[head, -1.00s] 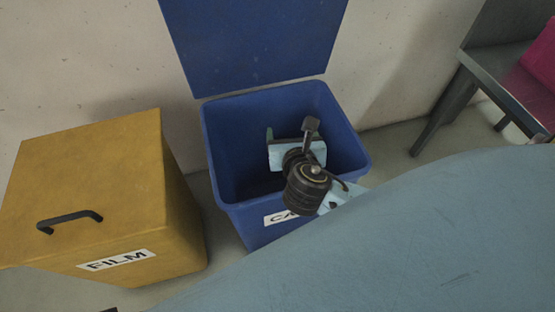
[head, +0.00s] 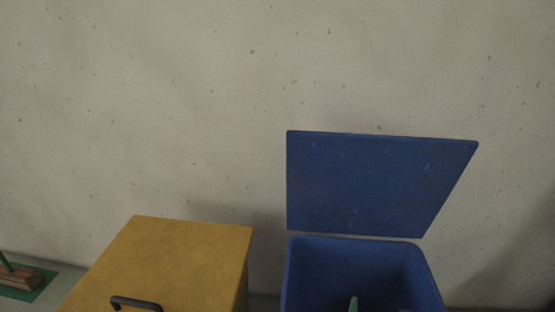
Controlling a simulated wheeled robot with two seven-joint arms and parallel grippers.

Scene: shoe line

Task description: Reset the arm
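Neither of my arms shows clearly in the head view. A small pale green tip (head: 353,304) shows at the bottom edge, inside the opening of the blue bin (head: 300,268). It looks like a fingertip of my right gripper, and the rest of that gripper is cut off below the picture. Whether it is open or shut cannot be told. My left gripper is out of view.
The blue bin's lid (head: 375,185) stands open against the pale wall (head: 200,110). A closed yellow bin (head: 185,255) with a dark handle (head: 135,303) stands left of it. A brush (head: 20,276) lies on a green patch at the far left.

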